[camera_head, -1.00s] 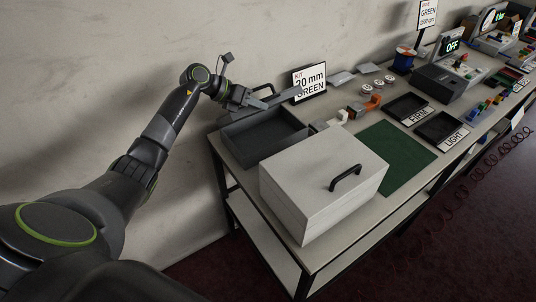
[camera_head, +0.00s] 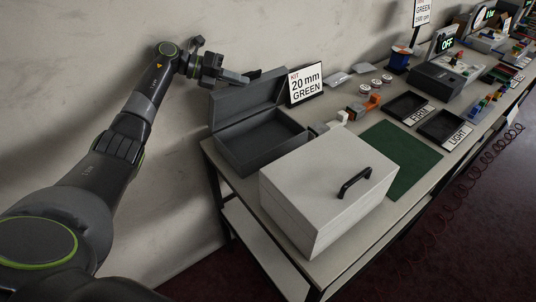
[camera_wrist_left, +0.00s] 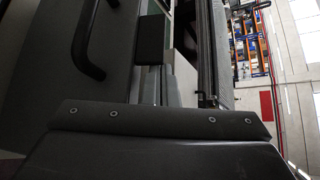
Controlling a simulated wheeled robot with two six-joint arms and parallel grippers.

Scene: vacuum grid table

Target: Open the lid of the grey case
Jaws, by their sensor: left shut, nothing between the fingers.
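The grey case (camera_head: 262,160) sits at the table's left end, and its empty inside shows. Its lid (camera_head: 247,104) stands raised at the back edge, with the inner face towards me. My left gripper (camera_head: 240,78) is shut and empty, at the raised lid's upper left edge. I cannot tell whether it touches the lid. In the left wrist view a dark gripper part fills the bottom, and the fingertips cannot be made out. My right gripper is in neither view.
A large white box (camera_head: 318,193) with a black handle (camera_head: 355,182) stands in front of the case. A sign (camera_head: 306,86) reading "20 mm GREEN" stands right of the lid. A green mat (camera_head: 403,158) and two black trays (camera_head: 408,107) lie farther right. The wall is close behind.

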